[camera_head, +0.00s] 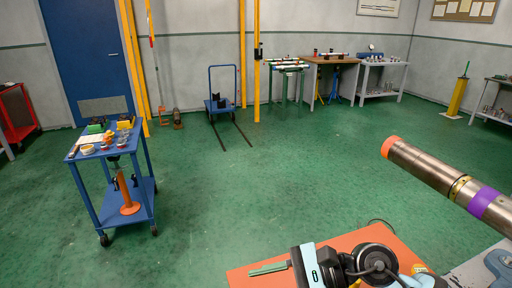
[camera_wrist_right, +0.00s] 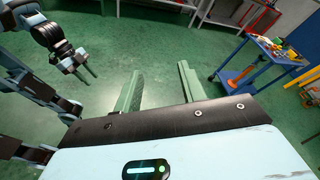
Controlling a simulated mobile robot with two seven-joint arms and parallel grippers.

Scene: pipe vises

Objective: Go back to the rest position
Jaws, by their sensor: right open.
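My right gripper (camera_head: 268,268) comes in at the bottom of the head view, its green finger pointing left over an orange surface. In the right wrist view my right gripper (camera_wrist_right: 160,88) shows its two green fingers well apart, with only green floor between them. My left gripper (camera_wrist_right: 82,70) shows small at the upper left of the wrist view, pointing down and right above the floor. Its two dark fingers look parted and hold nothing visible. The left arm is not in the head view.
A steel pipe (camera_head: 430,170) with an orange end and purple band juts in from the right. The orange tabletop (camera_head: 388,238) lies below it. A blue cart (camera_head: 128,218) with small parts stands left. A blue trolley (camera_head: 222,104) stands at the back. The middle floor is clear.

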